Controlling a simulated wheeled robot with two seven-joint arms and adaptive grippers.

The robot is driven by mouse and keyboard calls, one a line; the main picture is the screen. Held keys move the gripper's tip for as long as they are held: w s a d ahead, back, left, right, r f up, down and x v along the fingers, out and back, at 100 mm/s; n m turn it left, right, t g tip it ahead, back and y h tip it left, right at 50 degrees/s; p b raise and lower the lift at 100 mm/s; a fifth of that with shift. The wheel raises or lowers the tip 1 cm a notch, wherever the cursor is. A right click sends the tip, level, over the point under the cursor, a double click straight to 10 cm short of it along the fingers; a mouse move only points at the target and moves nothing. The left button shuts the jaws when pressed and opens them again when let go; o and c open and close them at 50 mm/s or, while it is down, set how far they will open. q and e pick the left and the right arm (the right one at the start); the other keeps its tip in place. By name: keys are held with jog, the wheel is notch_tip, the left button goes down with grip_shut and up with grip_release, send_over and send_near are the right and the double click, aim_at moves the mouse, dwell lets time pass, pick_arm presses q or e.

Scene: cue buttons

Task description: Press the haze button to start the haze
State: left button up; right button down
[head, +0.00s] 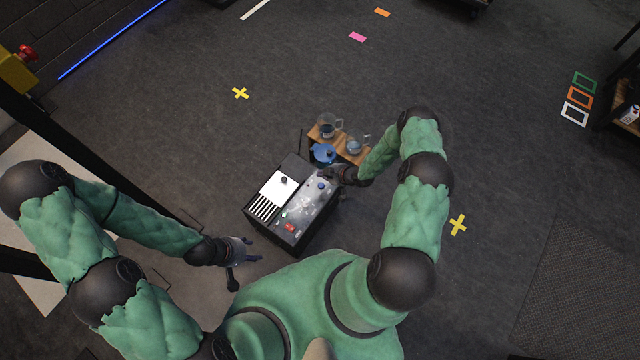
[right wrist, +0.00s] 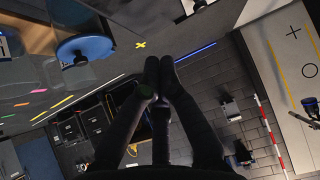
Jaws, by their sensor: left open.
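A dark console (head: 262,222) stands on the floor ahead of me. Its top has a pale panel (head: 305,200) with several small controls, including a blue knob (head: 321,186) and a red button (head: 289,227). Their labels are too small to read, so I cannot tell which is the haze button. My right gripper (head: 328,173) is over the console's far right corner, close to the blue knob. In the right wrist view its fingertips (right wrist: 159,62) are together with nothing visible between them. My left gripper (head: 254,250) is open and empty, to the left of the console's near end.
A white plate with a black knob (head: 282,181) and a slotted strip lie on the console's left part. A round blue thing (right wrist: 85,48) shows in the right wrist view.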

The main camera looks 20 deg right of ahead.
jog(key=b, duration=0.4)
send_over(322, 187)
notch_tip(322, 187, down, 6)
jog(key=shift+d+f, duration=0.1)
jog(key=shift+f, duration=1.3)
jog(key=shift+f, duration=0.1)
jog(key=shift+f, duration=0.3)
jog(key=shift+f, duration=0.4)
dwell(1.1)
jog(key=shift+r, duration=0.1)
jog(key=shift+r+p, duration=0.5)
jog(key=shift+r, duration=0.25)
jog(key=shift+r, duration=0.1)
